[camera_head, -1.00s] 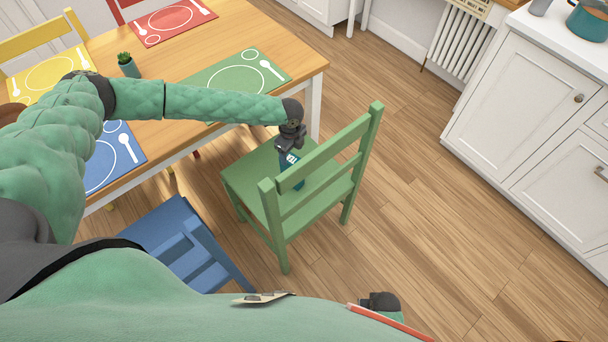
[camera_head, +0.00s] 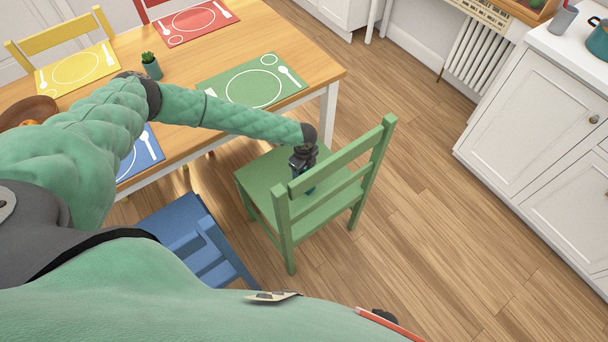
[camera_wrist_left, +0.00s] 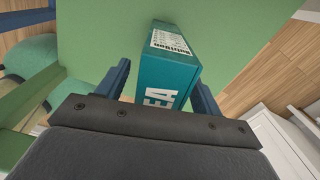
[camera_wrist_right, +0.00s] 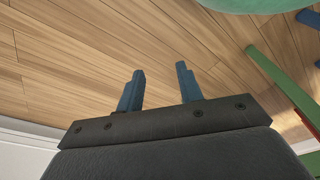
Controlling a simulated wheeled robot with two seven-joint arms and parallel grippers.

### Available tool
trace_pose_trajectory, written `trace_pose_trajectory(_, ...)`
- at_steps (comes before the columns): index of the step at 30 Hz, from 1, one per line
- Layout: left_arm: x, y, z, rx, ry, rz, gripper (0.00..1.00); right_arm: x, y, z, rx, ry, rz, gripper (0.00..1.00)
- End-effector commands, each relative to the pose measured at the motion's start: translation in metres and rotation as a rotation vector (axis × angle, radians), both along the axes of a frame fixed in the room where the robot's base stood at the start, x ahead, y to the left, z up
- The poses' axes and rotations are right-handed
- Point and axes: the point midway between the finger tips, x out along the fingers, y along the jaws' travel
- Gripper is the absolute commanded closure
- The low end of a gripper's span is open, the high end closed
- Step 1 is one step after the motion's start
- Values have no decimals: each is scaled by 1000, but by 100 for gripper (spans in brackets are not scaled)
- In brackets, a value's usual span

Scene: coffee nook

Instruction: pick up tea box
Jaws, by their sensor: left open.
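The teal tea box (camera_wrist_left: 172,68) stands on the seat of the green chair (camera_head: 262,178). In the head view it is mostly hidden under my left gripper (camera_head: 303,170) and behind the chair's back slats; a little teal (camera_head: 310,188) shows. In the left wrist view the box lies between the two blue fingers of my left gripper (camera_wrist_left: 160,85). The fingers are open, with a gap at the left finger; contact on the right side is hard to tell. My right gripper (camera_wrist_right: 158,90) is open and empty above the wooden floor.
The green chair's backrest (camera_head: 340,175) rises close to the left gripper. A wooden table (camera_head: 200,100) with coloured placemats is behind and left. A blue chair (camera_head: 195,240) stands nearer. White cabinets (camera_head: 530,120) are at the right. Open floor (camera_head: 430,220) lies between.

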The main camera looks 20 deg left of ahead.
Motion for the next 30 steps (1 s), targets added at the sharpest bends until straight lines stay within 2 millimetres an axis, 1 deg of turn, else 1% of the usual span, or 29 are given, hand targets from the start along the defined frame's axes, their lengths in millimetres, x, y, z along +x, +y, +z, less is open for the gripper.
trace_pose_trajectory(5,0,0,0,0,0,0,34,0,0,0,0,0,0,64)
trace_pose_trajectory(6,0,0,0,0,0,0,42,0,0,0,0,0,0,64)
trace_pose_trajectory(8,0,0,0,0,0,0,53,0,0,0,0,0,0,64)
trace_pose_trajectory(9,0,0,0,0,0,0,61,0,0,0,0,0,0,64)
trace_pose_trajectory(11,0,0,0,0,0,0,73,1,0,0,0,-1,0,64)
trace_pose_trajectory(12,0,0,0,0,0,0,81,1,0,0,0,-1,0,64)
trace_pose_trajectory(15,0,0,0,0,0,0,99,1,-1,0,-1,-2,0,64)
trace_pose_trajectory(22,0,0,1,-1,-1,0,99,1,-1,0,-1,-1,0,64)
trace_pose_trajectory(26,1,0,9,-1,-1,0,99,1,-1,-2,-1,8,-1,64)
trace_pose_trajectory(28,1,0,18,-3,-1,-1,99,3,6,11,6,9,-3,64)
trace_pose_trajectory(30,1,0,30,-3,-2,-1,99,5,10,20,9,14,-4,64)
